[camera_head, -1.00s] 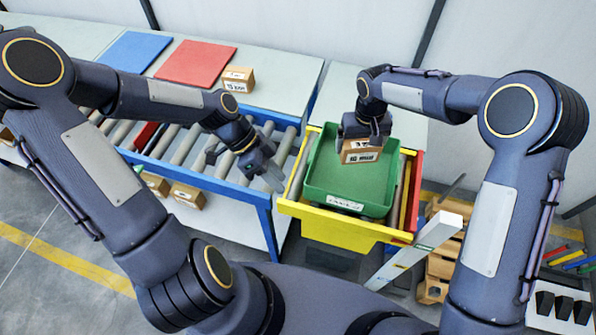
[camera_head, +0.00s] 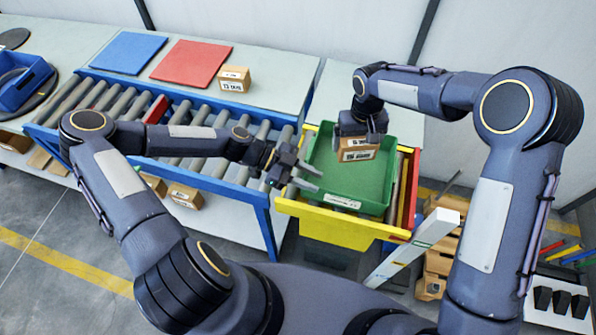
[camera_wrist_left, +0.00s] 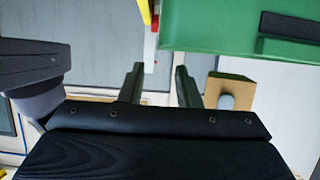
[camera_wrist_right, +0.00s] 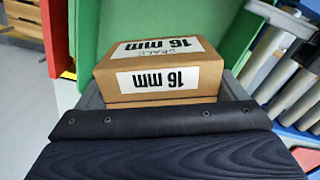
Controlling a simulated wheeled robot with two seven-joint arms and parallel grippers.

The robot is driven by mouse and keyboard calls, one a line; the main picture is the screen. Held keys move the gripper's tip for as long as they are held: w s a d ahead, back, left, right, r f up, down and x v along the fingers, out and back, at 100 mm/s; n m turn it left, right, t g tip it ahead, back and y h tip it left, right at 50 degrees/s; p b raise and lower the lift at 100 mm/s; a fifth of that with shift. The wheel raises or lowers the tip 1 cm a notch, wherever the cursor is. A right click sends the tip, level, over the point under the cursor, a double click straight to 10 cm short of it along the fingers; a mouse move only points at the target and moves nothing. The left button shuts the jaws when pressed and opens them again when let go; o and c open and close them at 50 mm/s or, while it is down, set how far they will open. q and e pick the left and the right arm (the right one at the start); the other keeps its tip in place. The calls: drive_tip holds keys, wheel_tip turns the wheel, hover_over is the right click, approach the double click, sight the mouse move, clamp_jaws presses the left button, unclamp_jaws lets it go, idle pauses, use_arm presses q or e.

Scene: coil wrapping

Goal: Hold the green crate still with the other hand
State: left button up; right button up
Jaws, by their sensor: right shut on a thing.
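The green crate (camera_head: 345,187) sits in a yellow-walled frame (camera_head: 330,226) at the end of the roller conveyor. My left gripper (camera_head: 318,181) is open, its fingers at the crate's left front edge; I cannot tell whether they touch it. In the left wrist view the open fingers (camera_wrist_left: 158,82) have nothing between them, and the crate (camera_wrist_left: 205,28) shows beyond them. My right gripper (camera_head: 362,132) is shut on a cardboard box (camera_head: 357,152) over the crate's inside. The box (camera_wrist_right: 160,72) reads "16 mm" in the right wrist view; whether it rests on the crate's floor is unclear.
Blue (camera_head: 128,52) and red (camera_head: 190,62) mats and a small cardboard box (camera_head: 234,79) lie on the table behind the conveyor (camera_head: 190,135). A white post (camera_head: 410,252) stands front right of the crate. A blue bin (camera_head: 22,82) is at far left.

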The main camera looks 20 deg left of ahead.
use_arm(q)
drive_tip(key=x, duration=0.8)
drive_tip(key=shift+c, duration=0.3)
clamp_jaws()
idle(0.9)
